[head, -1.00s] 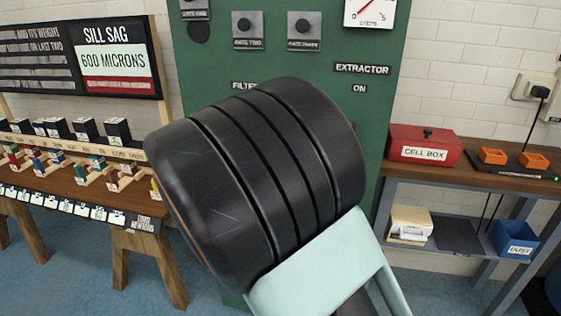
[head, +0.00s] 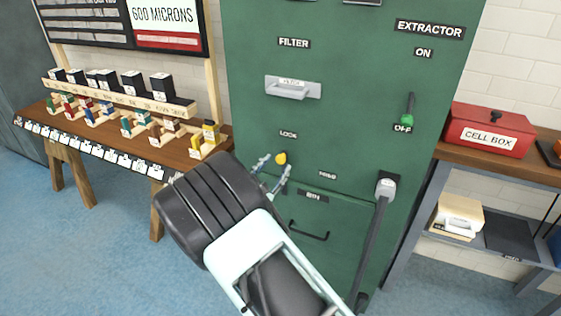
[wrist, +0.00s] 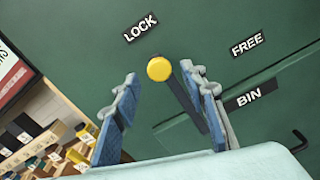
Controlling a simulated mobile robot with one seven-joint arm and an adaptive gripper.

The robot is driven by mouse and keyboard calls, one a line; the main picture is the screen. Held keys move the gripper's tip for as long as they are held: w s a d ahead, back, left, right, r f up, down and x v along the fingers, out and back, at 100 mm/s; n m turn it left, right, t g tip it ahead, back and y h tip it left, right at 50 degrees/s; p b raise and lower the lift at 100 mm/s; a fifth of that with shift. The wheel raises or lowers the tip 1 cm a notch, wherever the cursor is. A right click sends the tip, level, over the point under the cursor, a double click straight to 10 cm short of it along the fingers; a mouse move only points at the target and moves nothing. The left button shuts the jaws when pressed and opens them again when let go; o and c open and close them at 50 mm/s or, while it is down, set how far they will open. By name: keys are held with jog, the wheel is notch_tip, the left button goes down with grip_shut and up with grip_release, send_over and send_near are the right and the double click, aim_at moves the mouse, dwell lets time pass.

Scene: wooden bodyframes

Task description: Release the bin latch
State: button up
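The bin latch (head: 281,158) has a round yellow knob under the LOCK label on the green cabinet. In the wrist view the yellow knob (wrist: 159,68) tops a dark lever slanting down to the right, with the FREE label off to the right. My gripper (head: 273,168) is open, its fingers on either side of the knob; in the wrist view its blue-padded fingers (wrist: 165,110) stand apart with the knob beyond or between their tips. I cannot tell whether they touch it. The bin drawer (head: 310,215) below has a black handle, partly behind my arm.
A wooden table (head: 180,150) with samples stands left; a shelf with a red cell box (head: 488,130) stands right.

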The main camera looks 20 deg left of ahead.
aim_at(279, 161)
jog(key=shift+w+d, duration=0.2)
jog(key=shift+w, duration=1.75)
grip_shut()
